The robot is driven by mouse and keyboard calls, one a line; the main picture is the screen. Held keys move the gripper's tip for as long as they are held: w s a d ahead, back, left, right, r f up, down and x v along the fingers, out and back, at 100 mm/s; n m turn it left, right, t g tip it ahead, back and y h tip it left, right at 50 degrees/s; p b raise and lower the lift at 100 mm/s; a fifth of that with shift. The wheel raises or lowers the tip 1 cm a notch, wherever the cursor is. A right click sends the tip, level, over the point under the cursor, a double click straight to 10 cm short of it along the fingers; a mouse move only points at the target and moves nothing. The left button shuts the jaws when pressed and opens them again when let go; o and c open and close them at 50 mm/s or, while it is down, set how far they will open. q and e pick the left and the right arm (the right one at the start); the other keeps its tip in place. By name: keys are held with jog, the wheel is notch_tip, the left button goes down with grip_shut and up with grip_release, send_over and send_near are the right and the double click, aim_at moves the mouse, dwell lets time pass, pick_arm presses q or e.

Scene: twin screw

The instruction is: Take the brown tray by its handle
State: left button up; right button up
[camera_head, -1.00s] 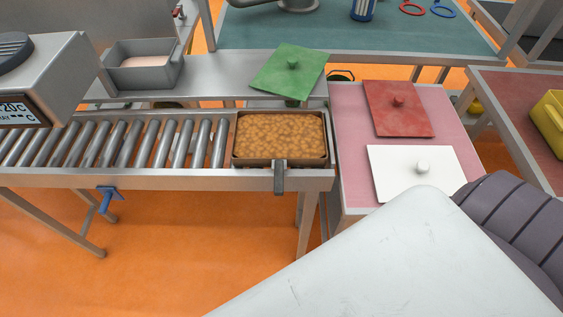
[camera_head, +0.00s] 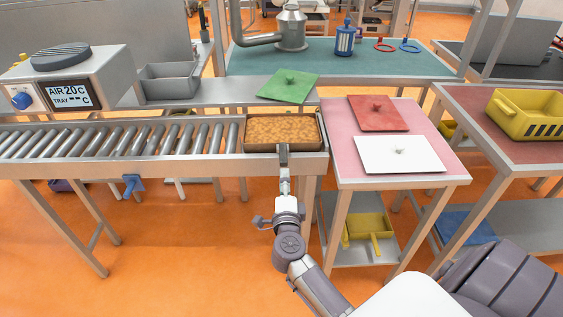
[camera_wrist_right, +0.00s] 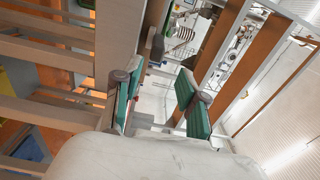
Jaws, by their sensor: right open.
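The brown tray (camera_head: 247,133), filled with a lumpy tan load, sits at the right end of the roller conveyor. Its grey handle (camera_head: 283,157) sticks out over the conveyor's front edge and points down. My right gripper (camera_head: 285,174) is right below the handle, in line with it. In the right wrist view, my right gripper (camera_wrist_right: 157,92) has its two green-padded fingers spread apart with nothing clasped between them. I cannot tell whether the fingertips overlap the handle's end. My left gripper is not in view.
The roller conveyor (camera_head: 110,143) runs to the left. Behind are a grey bin (camera_head: 168,82) and a green lid (camera_head: 288,85). To the right, a pink table (camera_head: 341,150) holds a red lid (camera_head: 377,114) and a white lid (camera_head: 399,155). Floor in front is open.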

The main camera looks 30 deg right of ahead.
jog(key=b, duration=0.2)
send_near(283, 148)
jog(key=shift+w+d+f, duration=0.7)
jog(key=shift+w, duration=0.3)
jog(key=x, duration=0.7)
jog(key=shift+w+d+r, duration=0.15)
jog(key=shift+w+r, duration=0.05)
jog(key=shift+w, duration=0.1)
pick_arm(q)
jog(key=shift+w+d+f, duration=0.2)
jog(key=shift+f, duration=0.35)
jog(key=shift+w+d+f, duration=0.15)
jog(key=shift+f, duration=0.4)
pick_arm(e)
jog(key=shift+c, duration=0.4)
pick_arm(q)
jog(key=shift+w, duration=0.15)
pick_arm(e)
jog(key=shift+r, duration=0.1)
jog(key=shift+c, duration=1)
jog(key=shift+c, duration=1.2)
jog(key=shift+r, duration=0.1)
grip_shut()
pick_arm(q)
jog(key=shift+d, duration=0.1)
